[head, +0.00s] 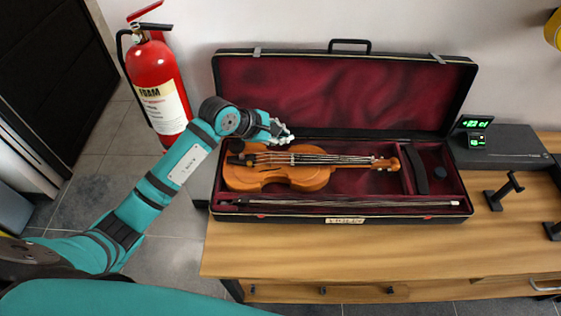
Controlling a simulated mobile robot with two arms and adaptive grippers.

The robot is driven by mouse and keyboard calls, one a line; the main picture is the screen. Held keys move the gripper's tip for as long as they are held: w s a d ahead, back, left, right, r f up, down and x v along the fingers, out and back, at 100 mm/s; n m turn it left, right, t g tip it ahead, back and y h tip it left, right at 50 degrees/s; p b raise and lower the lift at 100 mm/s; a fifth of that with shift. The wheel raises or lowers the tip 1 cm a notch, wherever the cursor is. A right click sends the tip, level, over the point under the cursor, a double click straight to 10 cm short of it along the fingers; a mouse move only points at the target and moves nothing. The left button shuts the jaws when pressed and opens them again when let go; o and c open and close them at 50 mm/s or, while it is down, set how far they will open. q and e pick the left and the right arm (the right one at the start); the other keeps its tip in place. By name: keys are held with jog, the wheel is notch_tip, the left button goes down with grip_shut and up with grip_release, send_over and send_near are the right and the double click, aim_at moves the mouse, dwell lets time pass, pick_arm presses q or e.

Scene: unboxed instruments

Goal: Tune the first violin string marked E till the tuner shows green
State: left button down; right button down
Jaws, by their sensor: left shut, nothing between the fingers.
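The orange-brown violin (315,181) lies in the open black case with dark red lining. Its scroll and pegs (389,163) point right, and its strings run along the middle. String markings are too small to read. The tuner (475,123) stands behind the right end of the case with a small lit green display; its reading is too small to make out. My left gripper (287,137) is shut and empty above the back left part of the violin, near the case's hinge side. My right gripper is not in view.
The case (345,217) rests on a wooden table (380,255), its lid upright at the back. A bow (340,203) lies along its front. Black stands (503,192) are at the right. A red fire extinguisher (158,85) stands at the left. The table front is clear.

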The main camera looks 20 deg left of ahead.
pick_arm(q)
notch_tip(320, 180, down, 8)
jog(key=b, duration=0.4)
jog(key=shift+r+b, duration=0.2)
jog(key=shift+b, duration=0.2)
jog(key=shift+f+b, duration=0.45)
jog(key=shift+f, duration=0.05)
dwell(0.5)
jog(key=shift+f+b, duration=0.4)
jog(key=shift+f+b, duration=0.3)
jog(key=shift+b, duration=0.1)
dwell(0.4)
jog(key=shift+r+p, duration=0.45)
jog(key=shift+r, duration=0.3)
